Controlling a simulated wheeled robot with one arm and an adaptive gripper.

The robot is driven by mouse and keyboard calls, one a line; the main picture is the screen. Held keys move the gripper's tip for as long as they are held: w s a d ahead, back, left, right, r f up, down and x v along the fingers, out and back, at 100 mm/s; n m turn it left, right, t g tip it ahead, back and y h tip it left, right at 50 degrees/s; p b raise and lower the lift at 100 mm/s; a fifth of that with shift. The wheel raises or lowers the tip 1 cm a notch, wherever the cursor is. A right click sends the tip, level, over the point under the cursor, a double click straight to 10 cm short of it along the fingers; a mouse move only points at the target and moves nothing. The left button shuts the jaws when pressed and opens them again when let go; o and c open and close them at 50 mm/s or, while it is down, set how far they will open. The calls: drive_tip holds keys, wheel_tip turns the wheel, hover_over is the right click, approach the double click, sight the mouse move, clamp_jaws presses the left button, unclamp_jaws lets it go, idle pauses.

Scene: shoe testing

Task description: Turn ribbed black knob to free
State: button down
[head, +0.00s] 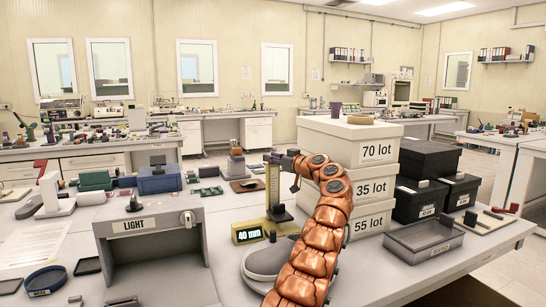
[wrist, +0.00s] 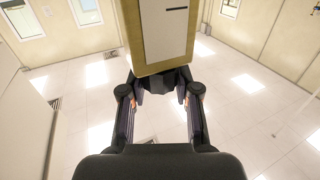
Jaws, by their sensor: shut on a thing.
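A height gauge with a yellow upright post (head: 273,187) stands on the table, with a lit display reading 40 mm (head: 249,233) at its foot. In the wrist view, the post's yellow body with a pale plate (wrist: 163,28) fills the top centre. A dark knob (wrist: 161,80) shows at its lower end, between the fingertips of my gripper (wrist: 160,92). My gripper is shut on the knob, one finger on each side. The knob's ribs and any markings are too small to read. In the head view my gripper (head: 278,157) is at the top of the post, partly hidden by my arm.
White boxes (head: 342,190) marked 70, 35 and 55 lot stand just right of my arm. Black boxes (head: 424,178) and a grey tray (head: 424,238) lie further right. A grey LIGHT booth (head: 150,250) stands at the left front. A grey shoe-shaped item (head: 266,262) lies below the gauge.

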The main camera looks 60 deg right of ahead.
idle(0.3)
drive_tip(key=c, duration=0.8)
unclamp_jaws()
drive_tip(key=m+h+b, duration=0.1)
drive_tip(key=b, duration=0.2)
drive_tip(key=shift+w+a+f, duration=0.1)
drive_tip(key=shift+f, duration=0.1)
drive_tip(key=shift+g+h+b, duration=0.3)
drive_tip(key=shift+h+b, duration=0.1)
drive_tip(key=shift+h, duration=0.1)
drive_tip(key=shift+m+g+h+b, duration=0.3)
drive_tip(key=shift+m+h+b, duration=0.55)
drive_tip(key=shift+b, duration=0.35)
drive_tip(key=shift+r+m+g+h+b, duration=0.15)
drive_tip(key=shift+m+g+h+b, duration=0.45)
drive_tip(key=shift+h+b, duration=0.35)
drive_tip(key=shift+r+m+h, duration=0.1)
drive_tip(key=shift+m+h, duration=0.25)
drive_tip(key=shift+h, duration=0.15)
drive_tip(key=shift+m+g+h, duration=0.4)
drive_tip(key=shift+g+h, duration=0.1)
